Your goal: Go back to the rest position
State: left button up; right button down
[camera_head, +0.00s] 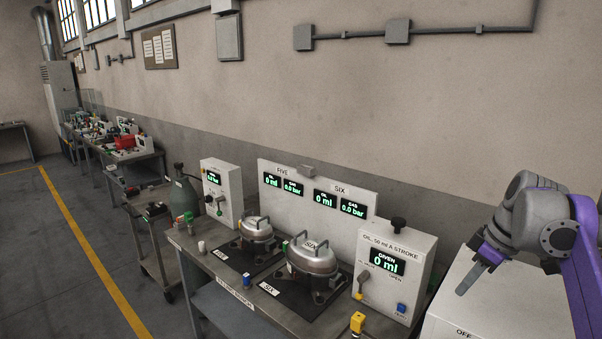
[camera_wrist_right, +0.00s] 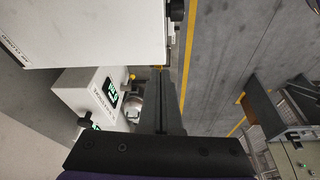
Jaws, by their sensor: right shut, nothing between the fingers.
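My right gripper (camera_head: 464,287) is at the right of the head view, on a grey and purple arm. Its dark fingers point down and to the left, above a white box (camera_head: 490,300) marked OFF and right of the oil box (camera_head: 388,278). It is shut and empty. In the right wrist view its closed fingers (camera_wrist_right: 163,88) run up the middle of the picture, with nothing held. My left gripper does not show in either view.
The bench (camera_head: 200,265) carries two silver compressors (camera_head: 312,258) (camera_head: 257,230) on dark plates, a display panel (camera_head: 318,185) and a gas box (camera_head: 222,188). A yellow-topped piece (camera_head: 357,323) is near the front. Open floor (camera_head: 60,265) lies left.

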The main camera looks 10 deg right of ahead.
jog(key=s+a+f+m+t, duration=0.1)
jog(key=s+a+f+m, duration=0.2)
jog(key=a+f, duration=0.9)
jog(key=s+a+f+m+t+h, duration=0.1)
jog(key=s+a+f+m+t, duration=0.1)
jog(key=s+a+f, duration=0.6)
jog(key=a+f+m, duration=0.1)
jog(key=a+f, duration=0.2)
jog(key=f, duration=0.1)
jog(key=shift+s+a+f+h, duration=0.15)
jog(key=shift+s+a+h, duration=0.15)
jog(key=shift+a, duration=0.05)
